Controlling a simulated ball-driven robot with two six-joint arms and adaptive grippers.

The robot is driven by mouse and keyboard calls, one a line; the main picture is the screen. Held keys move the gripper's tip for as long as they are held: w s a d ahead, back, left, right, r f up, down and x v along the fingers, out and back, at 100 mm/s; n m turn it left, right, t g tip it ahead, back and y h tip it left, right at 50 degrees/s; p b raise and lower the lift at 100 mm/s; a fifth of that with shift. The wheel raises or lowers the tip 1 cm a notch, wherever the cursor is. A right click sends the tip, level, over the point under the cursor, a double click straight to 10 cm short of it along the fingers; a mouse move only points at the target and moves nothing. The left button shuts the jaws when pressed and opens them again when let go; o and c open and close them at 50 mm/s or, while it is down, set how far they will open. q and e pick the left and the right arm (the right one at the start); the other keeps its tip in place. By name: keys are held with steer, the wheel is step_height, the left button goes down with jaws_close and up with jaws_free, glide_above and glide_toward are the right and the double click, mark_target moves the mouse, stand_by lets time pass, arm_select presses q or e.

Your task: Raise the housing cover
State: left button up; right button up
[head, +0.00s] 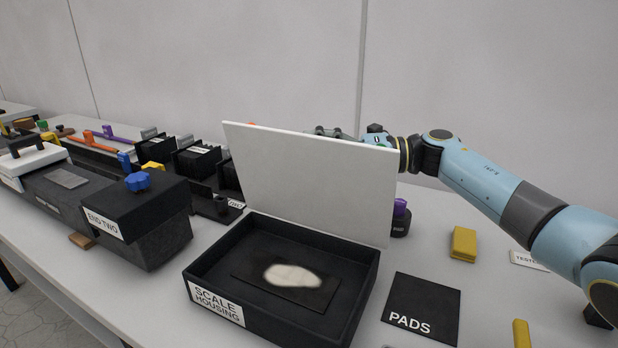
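The housing cover (310,180) is a flat pale panel. It stands raised and nearly upright at the back edge of the black scale housing (362,300), leaning slightly back. The housing is open, and a dark plate with a whitish patch (293,277) lies inside it. My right arm comes in from the right, and its wrist reaches behind the cover's upper right edge. My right gripper is mostly hidden behind the cover; only dark parts (335,132) show above its top edge, so I cannot tell its grip. My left gripper is not in view.
A black PADS mat (422,307) lies right of the housing, with yellow blocks (463,243) beyond it. A dark END TWO block (137,205) with a blue knob stands at left. Black slotted racks (197,160) stand behind. The table's right middle has free room.

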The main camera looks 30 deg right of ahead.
steer(key=shift+w+d+f+m+b, duration=0.15)
steer(key=shift+w+d+m+b, duration=0.3)
steer(key=shift+d+m+b, duration=0.1)
steer(key=o, duration=1.7)
steer(key=f+v, duration=0.1)
steer(key=v, duration=1.1)
steer(key=shift+r, duration=0.3)
steer(key=shift+d, duration=0.1)
